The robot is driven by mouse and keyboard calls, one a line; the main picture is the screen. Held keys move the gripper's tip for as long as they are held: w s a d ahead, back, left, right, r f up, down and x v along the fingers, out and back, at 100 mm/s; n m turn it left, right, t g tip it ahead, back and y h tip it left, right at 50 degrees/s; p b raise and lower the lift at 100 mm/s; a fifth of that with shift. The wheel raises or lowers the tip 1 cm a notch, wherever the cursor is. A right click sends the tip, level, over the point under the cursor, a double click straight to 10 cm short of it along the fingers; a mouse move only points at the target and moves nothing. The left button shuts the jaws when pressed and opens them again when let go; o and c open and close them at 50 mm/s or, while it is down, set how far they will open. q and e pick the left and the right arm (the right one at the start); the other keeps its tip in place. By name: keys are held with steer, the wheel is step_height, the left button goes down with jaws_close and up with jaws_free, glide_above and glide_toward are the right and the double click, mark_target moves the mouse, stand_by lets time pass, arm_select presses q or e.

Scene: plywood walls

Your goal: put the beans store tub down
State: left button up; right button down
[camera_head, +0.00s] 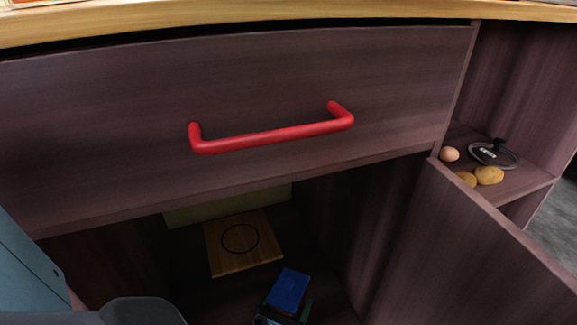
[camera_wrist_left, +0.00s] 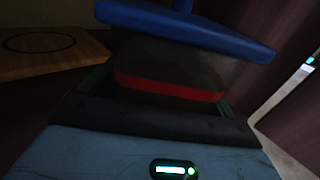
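The beans store tub shows in the head view as a blue lid (camera_head: 288,290) low in the open cabinet. In the left wrist view the tub (camera_wrist_left: 165,75) has a dark body, a red band and a wide blue lid. My left gripper (camera_head: 284,313) is around the tub's dark body, which fills the space between its fingers (camera_wrist_left: 165,100). The contact and the tub's underside are hidden. A wooden board (camera_head: 226,262) with a black ring lies on the cabinet floor behind and left of the tub; it also shows in the left wrist view (camera_wrist_left: 70,63). My right gripper is not in view.
A closed drawer front (camera_head: 110,110) with a red handle (camera_head: 275,136) is above the opening. A side shelf (camera_head: 525,178) holds an egg (camera_head: 449,154), potatoes (camera_head: 489,175) and a lid (camera_head: 493,153).

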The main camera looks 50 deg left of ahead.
arm_select(q)
steer(key=shift+r, duration=0.1)
steer(key=shift+s, duration=0.1)
steer(key=p+v, duration=0.3)
steer(key=v, duration=0.7)
steer(key=shift+s+d+r, duration=0.1)
steer(key=shift+s, duration=0.15)
steer(key=shift+s+d, duration=0.2)
steer(key=shift+s, duration=0.4)
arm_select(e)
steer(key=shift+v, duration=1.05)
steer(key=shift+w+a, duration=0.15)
arm_select(q)
steer(key=shift+s+p, duration=0.1)
steer(key=shift+p, duration=0.2)
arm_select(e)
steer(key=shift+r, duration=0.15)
